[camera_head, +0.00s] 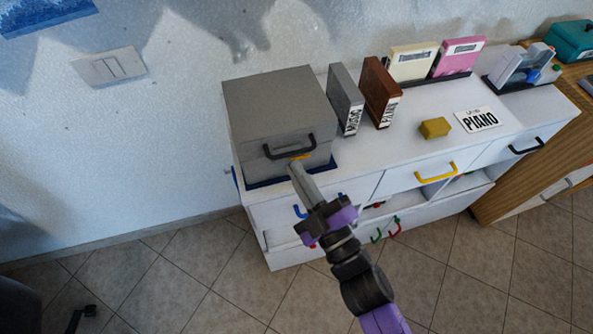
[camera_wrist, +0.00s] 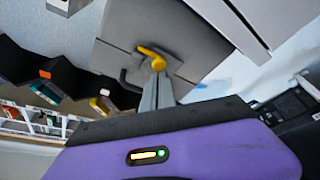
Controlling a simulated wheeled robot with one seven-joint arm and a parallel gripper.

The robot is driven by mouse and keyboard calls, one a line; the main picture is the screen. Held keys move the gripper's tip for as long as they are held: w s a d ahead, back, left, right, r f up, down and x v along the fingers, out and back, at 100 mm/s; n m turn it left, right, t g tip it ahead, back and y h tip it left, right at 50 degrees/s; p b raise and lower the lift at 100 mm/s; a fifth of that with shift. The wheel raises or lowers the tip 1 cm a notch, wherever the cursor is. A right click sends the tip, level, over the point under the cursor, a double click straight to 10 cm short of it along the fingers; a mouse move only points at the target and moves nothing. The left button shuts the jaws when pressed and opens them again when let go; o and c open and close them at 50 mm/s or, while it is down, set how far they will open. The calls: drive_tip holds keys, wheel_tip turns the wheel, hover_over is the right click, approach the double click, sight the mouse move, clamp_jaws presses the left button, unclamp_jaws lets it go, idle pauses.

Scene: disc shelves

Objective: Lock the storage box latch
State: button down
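The grey storage box (camera_head: 278,108) stands on the left end of the white cabinet, its lid down. A black handle (camera_head: 289,148) is on its front. The yellow-orange latch (camera_head: 302,157) is just under the handle, partly hidden by my fingers. In the wrist view the latch (camera_wrist: 150,51) shows as a short lever, slanting from its round end near my fingertips. My gripper (camera_head: 294,166) reaches up to the box front. Its fingers look together in the wrist view (camera_wrist: 158,72), with the tips at or very near the latch's round end. I cannot tell whether they touch it.
The white cabinet (camera_head: 410,150) has drawers with coloured handles. Grey (camera_head: 345,98) and brown (camera_head: 380,92) cases stand right of the box. A yellow block (camera_head: 435,128) and a PIANO sign (camera_head: 480,119) lie farther right.

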drive_tip(key=b+v, duration=0.1)
drive_tip(key=v, duration=0.6)
drive_tip(key=shift+s, duration=0.3)
drive_tip(key=shift+d+f, duration=0.1)
drive_tip(key=shift+d, duration=0.05)
drive_tip(key=s+d+m+g+h, duration=0.1)
drive_tip(key=s+d+m+h, duration=0.4)
drive_tip(key=s, duration=0.6)
drive_tip(key=s+d+r+m+g+h, duration=0.1)
drive_tip(key=s+d+m+h, duration=0.4)
drive_tip(key=s+d+m, duration=0.5)
drive_tip(key=shift+s+d+g+h, duration=0.4)
drive_tip(key=shift+s+g, duration=0.1)
drive_tip(key=shift+s, duration=0.6)
